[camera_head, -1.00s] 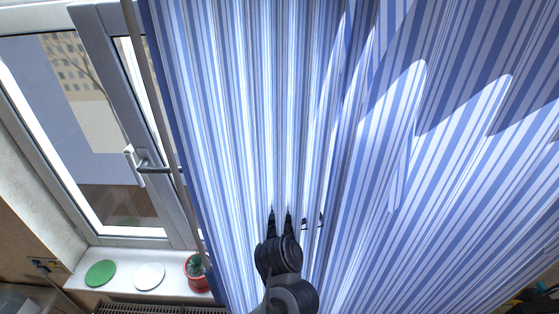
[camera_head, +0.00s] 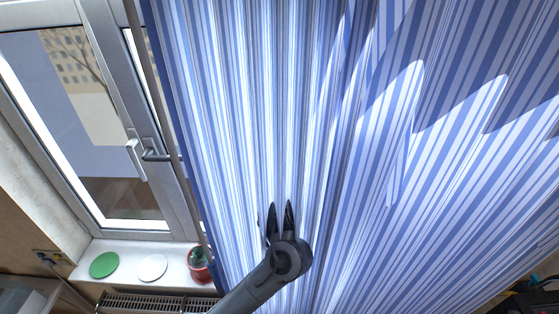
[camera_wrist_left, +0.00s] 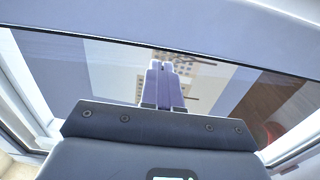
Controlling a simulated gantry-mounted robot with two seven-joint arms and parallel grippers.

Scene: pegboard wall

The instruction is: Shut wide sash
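A white-framed window sash (camera_head: 105,90) is at the left in the head view, with a white lever handle (camera_head: 137,158) and a grey handle (camera_head: 157,155) at its right side. Whether it stands ajar is hard to tell. In the left wrist view the glass (camera_wrist_left: 215,85) and a pale frame bar (camera_wrist_left: 200,25) are close ahead. My left gripper (camera_wrist_left: 163,68) has its fingers together there, with nothing visible between them. One gripper (camera_head: 280,204), seemingly my right, is in front of the curtain in the head view, its fingers apart and empty. My left gripper is not clearly seen in the head view.
A blue-and-white striped curtain (camera_head: 330,120) covers the middle and right. The sill (camera_head: 125,250) holds a green disc (camera_head: 104,265), a white disc (camera_head: 152,267) and a potted cactus (camera_head: 199,264). A radiator (camera_head: 150,301) is below.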

